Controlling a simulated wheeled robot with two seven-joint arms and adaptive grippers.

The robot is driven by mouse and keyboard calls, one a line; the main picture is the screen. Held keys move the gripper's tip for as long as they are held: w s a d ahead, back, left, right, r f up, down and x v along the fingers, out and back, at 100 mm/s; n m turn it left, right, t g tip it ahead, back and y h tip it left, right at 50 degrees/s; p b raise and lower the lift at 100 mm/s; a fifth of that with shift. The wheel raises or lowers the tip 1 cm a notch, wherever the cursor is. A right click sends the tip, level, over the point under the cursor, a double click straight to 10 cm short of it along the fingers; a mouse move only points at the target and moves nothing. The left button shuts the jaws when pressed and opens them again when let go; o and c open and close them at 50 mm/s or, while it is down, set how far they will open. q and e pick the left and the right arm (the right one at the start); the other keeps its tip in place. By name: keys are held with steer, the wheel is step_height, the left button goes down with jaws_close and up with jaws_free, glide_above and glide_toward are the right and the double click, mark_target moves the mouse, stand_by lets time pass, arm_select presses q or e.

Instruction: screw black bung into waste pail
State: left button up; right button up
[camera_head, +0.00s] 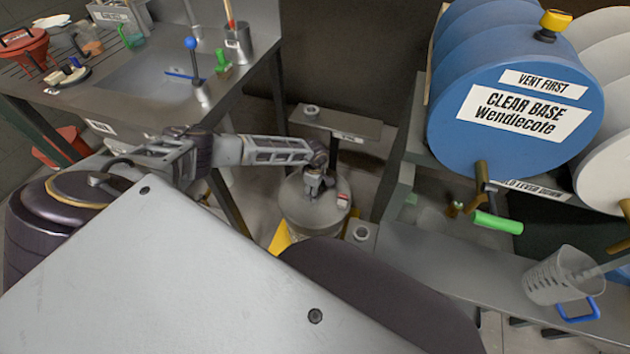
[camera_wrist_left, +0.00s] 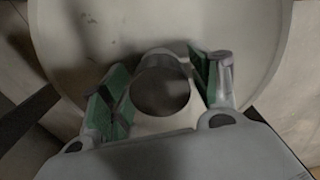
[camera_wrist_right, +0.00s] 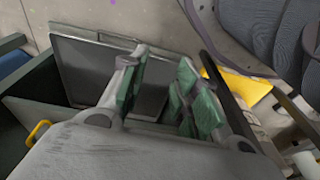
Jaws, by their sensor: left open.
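The waste pail (camera_head: 312,222) stands on the floor between the bench and the drum rack. Its pale round lid fills much of the left wrist view (camera_wrist_left: 265,45). My left gripper (camera_head: 315,182) points down at the lid. In the left wrist view it is open (camera_wrist_left: 155,75), with its green-padded fingers either side of a dark round disc (camera_wrist_left: 160,92). I cannot tell whether this disc is the black bung or a dark opening, nor whether the fingers touch it. My right gripper (camera_wrist_right: 162,75) shows only in its own wrist view, with its fingers apart and nothing between them.
A low shelf (camera_head: 345,128) with a small ring-shaped part (camera_head: 311,111) stands behind the pail. A blue drum (camera_head: 515,95) with a green-handled tap sits on the rack at right. A clear measuring jug (camera_head: 560,277) stands on a lower ledge. The left bench (camera_head: 140,75) holds several tools.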

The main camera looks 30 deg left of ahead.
arm_select(q)
steer(key=shift+n, duration=0.3)
steer(key=shift+n+p, duration=0.4)
steer(key=shift+n, duration=0.2)
steer(key=shift+n+p, duration=0.3)
steer(key=shift+n, duration=0.3)
steer(key=shift+s+n+p, duration=0.1)
steer(key=shift+n+p, duration=0.25)
steer(key=shift+n, duration=0.35)
steer(key=shift+n+p, duration=0.3)
steer(key=shift+n, duration=0.5)
steer(key=shift+n+p, duration=0.3)
steer(key=shift+n, duration=0.2)
steer(key=shift+n+p, duration=0.35)
steer(key=shift+n, duration=0.95)
steer(key=shift+p, duration=0.35)
steer(key=shift+n, duration=0.7)
steer(key=shift+p, duration=0.4)
steer(key=shift+n, duration=0.3)
arm_select(e)
steer(key=s+d+f, duration=0.2)
steer(key=d+f, duration=0.1)
steer(key=f, duration=0.4)
steer(key=s+d+f+t, duration=0.1)
steer(key=s+d+f, duration=0.1)
steer(key=f, duration=0.5)
steer(key=shift+s+d+f+h, duration=0.15)
steer(key=shift+s+d+h, duration=0.1)
steer(key=shift+d+h, duration=0.25)
